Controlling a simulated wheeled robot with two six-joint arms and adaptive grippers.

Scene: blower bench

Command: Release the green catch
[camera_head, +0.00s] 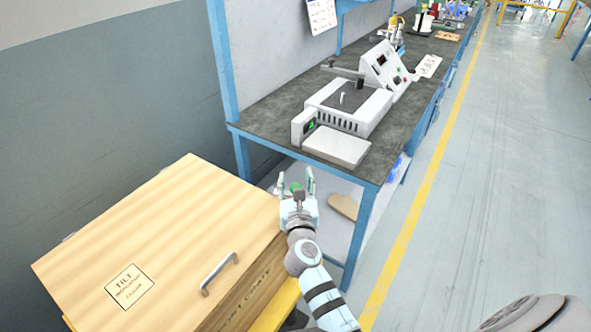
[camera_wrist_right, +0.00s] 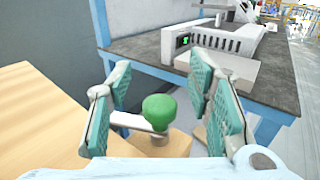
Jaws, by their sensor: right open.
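The green catch is a rounded green knob (camera_wrist_right: 158,108) on a pale lever with a wooden block under it, beyond the edge of the wooden crate (camera_head: 200,230). In the head view only a small bit of the green knob (camera_head: 296,188) shows between my right gripper's fingers. My right gripper (camera_head: 297,178) is open, with one finger on each side of the knob. In the right wrist view a gap shows between the knob and each finger of the gripper (camera_wrist_right: 163,88). My left gripper is not in view.
The crate lid has a metal handle (camera_head: 219,273) and a printed label (camera_head: 129,286). A blue-framed bench (camera_head: 268,133) with a white machine (camera_head: 345,108) stands just beyond the gripper. A yellow line (camera_head: 428,170) marks the open floor at right.

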